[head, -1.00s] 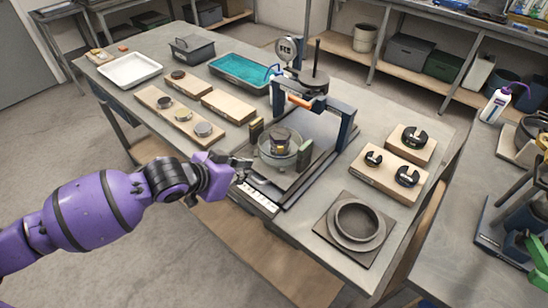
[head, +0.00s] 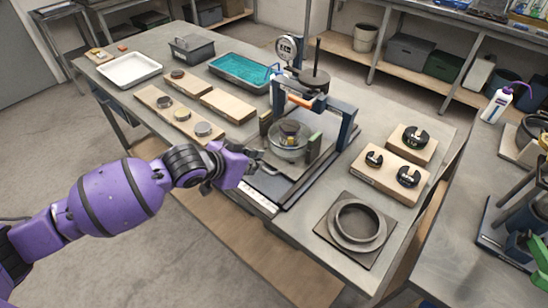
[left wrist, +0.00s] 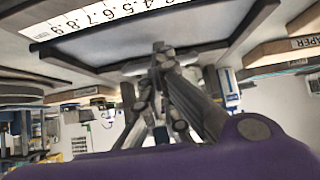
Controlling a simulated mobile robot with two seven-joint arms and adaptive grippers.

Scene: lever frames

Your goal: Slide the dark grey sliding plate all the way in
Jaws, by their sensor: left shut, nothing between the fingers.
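The dark grey sliding plate (head: 291,170) lies on the rails of a low bed, part way under the dark blue portal frame (head: 346,128). It carries a round dish (head: 288,150) with a small dark piece inside and upright blocks at its sides. My left gripper (head: 268,168) is shut and empty, its fingertips at the plate's front edge; I cannot tell for certain whether they touch it. In the left wrist view the closed fingers (left wrist: 160,52) point toward the bed. My right gripper is not in view.
A white scale strip (head: 255,197) runs along the bed's front, also in the left wrist view (left wrist: 100,18). A ring on a square plate (head: 359,222) and wooden blocks with dark weights (head: 391,180) stand to the right. Wooden boards (head: 180,117) and a teal tray (head: 240,69) lie to the left and behind.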

